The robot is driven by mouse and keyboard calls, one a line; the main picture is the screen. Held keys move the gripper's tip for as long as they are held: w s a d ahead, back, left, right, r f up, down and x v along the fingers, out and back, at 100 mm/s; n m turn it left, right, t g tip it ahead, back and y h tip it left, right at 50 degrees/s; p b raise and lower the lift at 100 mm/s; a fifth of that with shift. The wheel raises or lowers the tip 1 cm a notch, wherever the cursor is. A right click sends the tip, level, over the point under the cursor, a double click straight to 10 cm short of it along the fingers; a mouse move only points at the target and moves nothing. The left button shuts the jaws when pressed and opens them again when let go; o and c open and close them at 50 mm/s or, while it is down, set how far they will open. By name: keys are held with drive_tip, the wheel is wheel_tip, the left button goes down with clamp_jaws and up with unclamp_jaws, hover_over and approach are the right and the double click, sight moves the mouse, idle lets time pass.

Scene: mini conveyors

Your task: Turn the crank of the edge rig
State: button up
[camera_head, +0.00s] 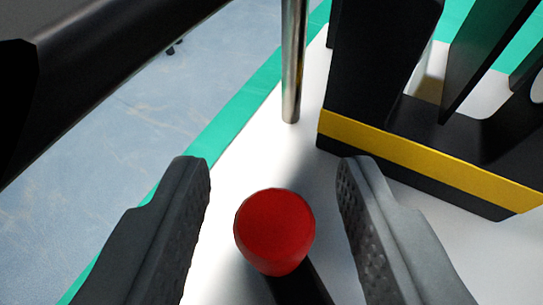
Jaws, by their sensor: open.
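The crank shows as a red rounded knob (274,231) on a dark arm (300,287) that runs down out of the bottom of the picture. My gripper (275,170) is open, with one grey finger on each side of the knob. There is a gap between the knob and each finger, and neither touches it in this view. The black rig body (375,70) with a yellow stripe (430,160) stands at the upper right. The crank's pivot is hidden below the picture edge.
A shiny metal post (292,60) stands beyond the fingertips, left of the rig body. A thick black bar (110,60) crosses the upper left. The white surface (245,150) has a green edge (235,115), with grey floor (110,130) beyond it.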

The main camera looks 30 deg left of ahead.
drive_tip(key=shift+f, duration=0.3)
